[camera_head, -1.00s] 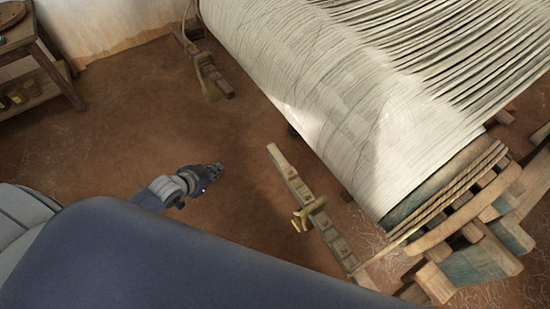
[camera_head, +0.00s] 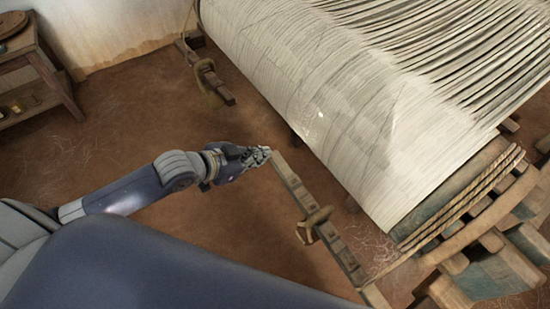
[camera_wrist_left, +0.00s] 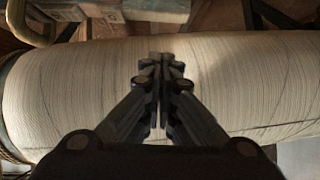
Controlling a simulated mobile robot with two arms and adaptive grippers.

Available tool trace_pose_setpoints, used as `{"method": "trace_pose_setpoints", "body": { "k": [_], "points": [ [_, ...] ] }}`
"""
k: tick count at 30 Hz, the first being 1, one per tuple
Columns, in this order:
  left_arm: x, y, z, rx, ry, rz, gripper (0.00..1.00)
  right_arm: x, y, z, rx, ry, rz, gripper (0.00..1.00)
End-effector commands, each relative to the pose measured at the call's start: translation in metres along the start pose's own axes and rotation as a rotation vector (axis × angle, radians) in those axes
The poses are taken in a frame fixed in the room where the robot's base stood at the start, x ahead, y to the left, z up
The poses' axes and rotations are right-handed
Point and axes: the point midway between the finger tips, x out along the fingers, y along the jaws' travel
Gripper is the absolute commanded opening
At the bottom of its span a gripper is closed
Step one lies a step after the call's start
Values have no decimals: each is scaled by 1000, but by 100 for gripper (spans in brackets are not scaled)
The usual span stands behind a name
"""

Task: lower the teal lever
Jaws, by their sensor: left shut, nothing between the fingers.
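My left gripper (camera_head: 262,155) is shut and empty. In the head view its tips appear close to the upper end of a notched wooden bar (camera_head: 320,222); I cannot tell whether they touch it. In the left wrist view the gripper (camera_wrist_left: 160,60) shows its fingers together, pointing at the pale wound roll of warp threads (camera_wrist_left: 240,85). Worn teal paint shows on the loom's frame at the lower right (camera_head: 490,280) and near the roll's end (camera_head: 425,210). I cannot make out a distinct teal lever. My right gripper is not in view.
The roll of pale threads (camera_head: 330,110) fills the upper right. A second wooden bar with rope (camera_head: 212,82) lies farther back. A wooden shelf (camera_head: 40,75) stands at the upper left. The brown floor (camera_head: 130,130) between is clear.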

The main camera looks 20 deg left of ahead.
Motion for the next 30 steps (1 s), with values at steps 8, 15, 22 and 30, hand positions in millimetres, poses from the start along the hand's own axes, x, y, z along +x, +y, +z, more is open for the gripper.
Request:
{"method": "trace_pose_setpoints", "body": {
  "k": [8,15,22,30],
  "points": [
    [54,0,-2,-1,3,0,0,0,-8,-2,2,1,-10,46],
    [78,0,20,1,0,0,0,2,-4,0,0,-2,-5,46],
    [85,0,28,2,1,-1,0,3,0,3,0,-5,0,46],
    [85,0,28,2,1,-1,0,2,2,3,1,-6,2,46]
  ]
}}
